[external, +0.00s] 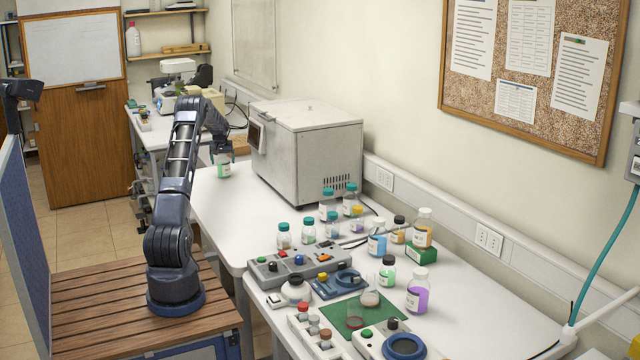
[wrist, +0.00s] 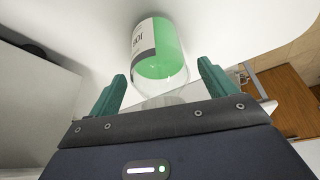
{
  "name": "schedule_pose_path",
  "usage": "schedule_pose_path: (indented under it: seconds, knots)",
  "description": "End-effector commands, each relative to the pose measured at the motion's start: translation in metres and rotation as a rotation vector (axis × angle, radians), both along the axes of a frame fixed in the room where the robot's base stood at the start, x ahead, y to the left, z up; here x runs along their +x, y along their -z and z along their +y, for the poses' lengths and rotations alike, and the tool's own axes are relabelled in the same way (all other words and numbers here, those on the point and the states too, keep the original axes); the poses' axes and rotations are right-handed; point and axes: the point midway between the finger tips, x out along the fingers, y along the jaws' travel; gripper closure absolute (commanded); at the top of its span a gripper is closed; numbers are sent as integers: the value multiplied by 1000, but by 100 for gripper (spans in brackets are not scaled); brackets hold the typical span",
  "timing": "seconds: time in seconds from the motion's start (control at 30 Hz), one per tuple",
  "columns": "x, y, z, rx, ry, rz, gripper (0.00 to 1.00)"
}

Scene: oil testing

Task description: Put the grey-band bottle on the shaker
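A bottle of green liquid (external: 224,170) stands upright on the far end of the white bench, left of the large grey-white box. In the wrist view the bottle (wrist: 158,50) shows a white label with a grey band. My gripper (external: 222,152) is just above and around its upper part. In the wrist view my gripper's two teal fingers (wrist: 163,88) are apart, with gaps between them and the bottle. The bottle's top is hard to make out. I cannot tell for sure which device is the shaker; a blue flat device (external: 340,283) sits on the near bench.
A large box instrument (external: 305,150) stands close right of my gripper. Several teal-capped bottles (external: 327,204) stand before it. A grey button panel (external: 295,264), a purple bottle (external: 417,293) and a white device with a blue ring (external: 404,347) crowd the near bench.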

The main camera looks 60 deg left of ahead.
Motion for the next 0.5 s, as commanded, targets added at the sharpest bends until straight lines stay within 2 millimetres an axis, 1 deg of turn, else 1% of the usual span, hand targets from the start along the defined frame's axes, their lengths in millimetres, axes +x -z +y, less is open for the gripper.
schedule_pose_path:
  seconds: [0.3,0.37,0.5]
  knots:
    - [0,-2,0,1,0,0,16]
    - [0,-6,0,2,0,-1,16]
    - [-2,-22,-6,3,0,-1,16]
